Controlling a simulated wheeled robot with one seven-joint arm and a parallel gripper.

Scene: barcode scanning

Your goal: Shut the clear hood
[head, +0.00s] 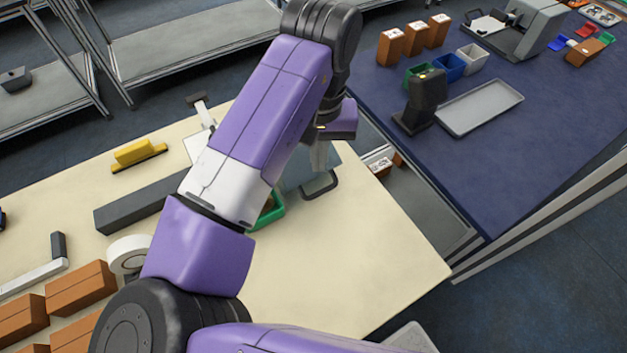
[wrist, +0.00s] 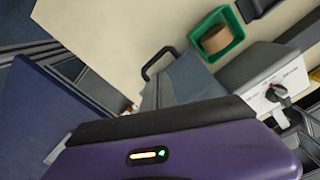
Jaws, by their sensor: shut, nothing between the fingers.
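The clear hood (head: 296,174) is a bluish see-through panel with a dark handle (head: 321,187) at its right end. My forearm hides much of it in the head view. In the wrist view the hood (wrist: 188,78) and its handle (wrist: 156,63) lie just beyond my gripper's purple housing. The hood joins a grey unit (wrist: 262,62) with a white panel and dark knob. I cannot tell how far the hood is raised. My gripper (head: 319,158) points down over the hood, near the handle, shut and empty. Its fingertips are hidden in the wrist view.
A green bin (head: 274,219) with a brown item stands in front of the hood. A grey bar (head: 140,204), yellow tool (head: 136,152), tape roll (head: 126,254) and brown boxes (head: 80,287) are left. The cream table's (head: 345,265) front right is clear. A blue table (head: 500,165) stands right, across a gap.

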